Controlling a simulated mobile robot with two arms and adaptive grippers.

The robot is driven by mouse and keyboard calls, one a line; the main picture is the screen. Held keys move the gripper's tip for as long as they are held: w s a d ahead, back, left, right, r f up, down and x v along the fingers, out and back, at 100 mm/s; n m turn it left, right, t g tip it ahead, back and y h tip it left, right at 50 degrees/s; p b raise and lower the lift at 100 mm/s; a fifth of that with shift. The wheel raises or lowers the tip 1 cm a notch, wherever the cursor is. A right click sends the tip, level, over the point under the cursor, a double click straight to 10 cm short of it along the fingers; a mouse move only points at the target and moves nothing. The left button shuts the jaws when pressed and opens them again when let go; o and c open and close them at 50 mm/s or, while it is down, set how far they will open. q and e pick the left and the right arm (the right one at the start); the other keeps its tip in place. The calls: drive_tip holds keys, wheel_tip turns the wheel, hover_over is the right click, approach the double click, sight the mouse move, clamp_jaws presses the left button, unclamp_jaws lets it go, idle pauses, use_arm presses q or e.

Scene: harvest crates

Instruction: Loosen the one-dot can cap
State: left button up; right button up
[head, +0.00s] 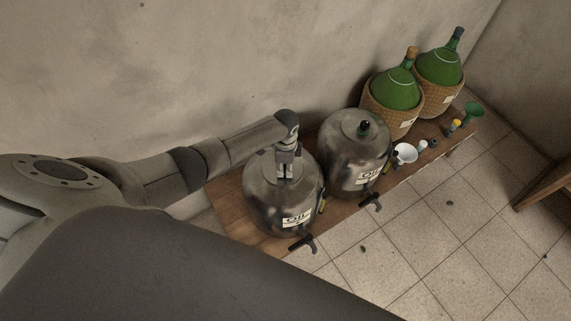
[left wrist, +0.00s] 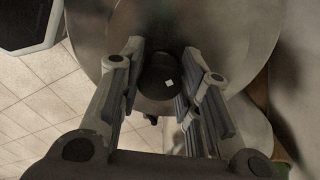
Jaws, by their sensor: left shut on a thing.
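A round metal can labelled OIL (head: 262,196) stands upright at the near end of a low wooden bench (head: 229,195). My left gripper (head: 287,172) points down at the top of this can and hides its cap in the head view. In the left wrist view, the dark cap (left wrist: 160,78) bears one white dot and sits between the fingers of my left gripper (left wrist: 163,62). The gripper is shut on the cap. A second OIL can (head: 349,158), with its dark cap (head: 364,127) in plain view, stands just to the right. My right gripper is not in view.
Both cans have a dark tap in front, the near one (head: 301,243) over the floor. Two green bottles in wicker baskets (head: 405,118) stand farther along the bench. A white funnel (head: 405,152), a green funnel (head: 474,111) and small bottles lie near.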

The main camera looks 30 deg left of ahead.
use_arm(q)
drive_tip(key=shift+s+f, duration=0.1)
idle(0.4)
drive_tip(key=o, duration=1)
wheel_tip(320, 180, up, 12)
drive_tip(key=shift+r, duration=0.1)
idle(0.5)
